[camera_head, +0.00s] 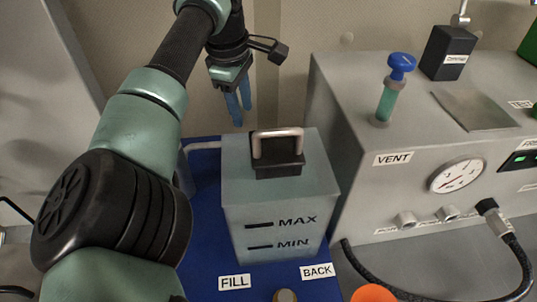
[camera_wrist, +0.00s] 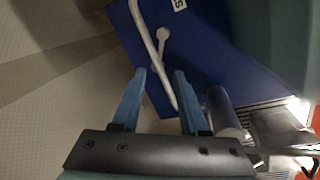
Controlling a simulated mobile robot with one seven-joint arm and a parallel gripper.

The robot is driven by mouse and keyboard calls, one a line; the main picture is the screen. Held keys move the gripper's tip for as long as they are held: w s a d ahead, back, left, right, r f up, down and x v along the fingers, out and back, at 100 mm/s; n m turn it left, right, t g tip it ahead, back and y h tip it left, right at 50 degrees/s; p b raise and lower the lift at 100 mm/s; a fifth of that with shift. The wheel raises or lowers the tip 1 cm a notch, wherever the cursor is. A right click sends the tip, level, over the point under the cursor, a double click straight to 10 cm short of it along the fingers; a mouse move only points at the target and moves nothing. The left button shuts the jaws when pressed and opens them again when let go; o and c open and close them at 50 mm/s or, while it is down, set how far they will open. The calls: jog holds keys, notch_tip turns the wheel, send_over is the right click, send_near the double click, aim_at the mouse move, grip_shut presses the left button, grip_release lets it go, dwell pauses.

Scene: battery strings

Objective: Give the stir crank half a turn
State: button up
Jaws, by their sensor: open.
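A pale bent rod, which looks like the stir crank (camera_wrist: 150,40), lies over the blue base in the wrist view. A short arm with a round end (camera_wrist: 162,33) shows beside it; how the two join is unclear. In the head view a pale bent rod (camera_head: 197,146) shows left of the tank, mostly hidden behind my arm. My gripper (camera_head: 239,106) is open, with blue fingers pointing down behind the tank. In the wrist view my gripper (camera_wrist: 160,76) has the rod's lower part in line between its fingertips. I cannot tell whether they touch.
The grey tank (camera_head: 280,218) with MAX and MIN marks and a handled lid (camera_head: 278,153) stands close to my gripper. A grey machine (camera_head: 350,120) with a gauge (camera_head: 456,176) and a blue-topped valve (camera_head: 402,65) stands to the right. A wall is behind.

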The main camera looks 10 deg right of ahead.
jog(key=shift+m, duration=0.4)
jog(key=f, duration=0.4)
jog(key=w+d+f, duration=0.1)
jog(key=f, duration=0.3)
jog(key=w+f, duration=0.1)
jog(key=f, duration=0.3)
jog(key=shift+d+f+p, duration=0.2)
jog(key=shift+f+p, duration=0.15)
grip_shut()
dwell(0.6)
